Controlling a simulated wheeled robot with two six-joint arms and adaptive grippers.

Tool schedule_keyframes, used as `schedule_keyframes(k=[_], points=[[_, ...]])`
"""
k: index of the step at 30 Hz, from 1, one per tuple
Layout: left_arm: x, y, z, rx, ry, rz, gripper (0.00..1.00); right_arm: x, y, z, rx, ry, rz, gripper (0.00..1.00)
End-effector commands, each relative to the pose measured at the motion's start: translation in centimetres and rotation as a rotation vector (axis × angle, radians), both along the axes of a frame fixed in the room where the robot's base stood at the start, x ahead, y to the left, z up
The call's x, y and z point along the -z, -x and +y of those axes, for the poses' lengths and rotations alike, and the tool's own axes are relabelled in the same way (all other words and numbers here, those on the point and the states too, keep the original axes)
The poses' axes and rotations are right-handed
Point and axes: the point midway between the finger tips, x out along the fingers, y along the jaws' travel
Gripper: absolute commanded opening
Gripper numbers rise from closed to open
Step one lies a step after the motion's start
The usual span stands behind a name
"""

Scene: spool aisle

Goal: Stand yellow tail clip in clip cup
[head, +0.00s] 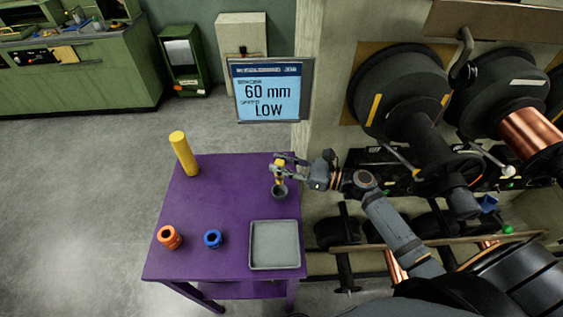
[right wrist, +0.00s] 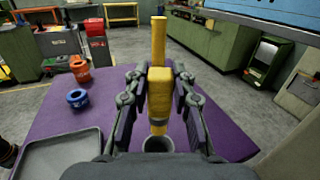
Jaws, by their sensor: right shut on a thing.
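The yellow tail clip (head: 279,171) is between the fingers of my right gripper (head: 280,164), which is shut on it. In the right wrist view the clip (right wrist: 160,92) shows as an upright yellow block between the two fingers. The grey clip cup (head: 280,191) stands on the purple table near its right edge, just below the clip in the picture. In the right wrist view its round rim (right wrist: 158,144) shows beneath the clip. I cannot tell whether the clip's lower end is inside the cup or above it. My left gripper is out of view.
The purple table (head: 215,200) holds a tall yellow post (head: 184,154) at its back left, an orange ring (head: 169,237), a blue ring (head: 213,239) and a grey tray (head: 254,246). A screen (head: 268,91) reading 60 mm LOW stands behind. Cable spools (head: 400,90) fill the right. The table's middle is clear.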

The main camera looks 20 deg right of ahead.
Motion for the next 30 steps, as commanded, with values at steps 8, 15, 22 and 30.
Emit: schedule_keyframes(k=[8, 15, 22, 30], points=[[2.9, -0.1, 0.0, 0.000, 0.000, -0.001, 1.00, 3.8, 0.0, 0.0, 0.001, -0.002, -0.001, 0.00], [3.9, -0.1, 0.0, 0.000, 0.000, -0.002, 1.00, 5.3, 0.0, 0.0, 0.000, -0.001, 0.000, 0.00], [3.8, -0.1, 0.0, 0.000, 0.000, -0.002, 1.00, 5.3, 0.0, 0.0, 0.000, -0.001, -0.001, 0.00], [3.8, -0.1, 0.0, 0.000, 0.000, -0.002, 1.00, 5.3, 0.0, 0.0, 0.000, -0.001, -0.001, 0.51]])
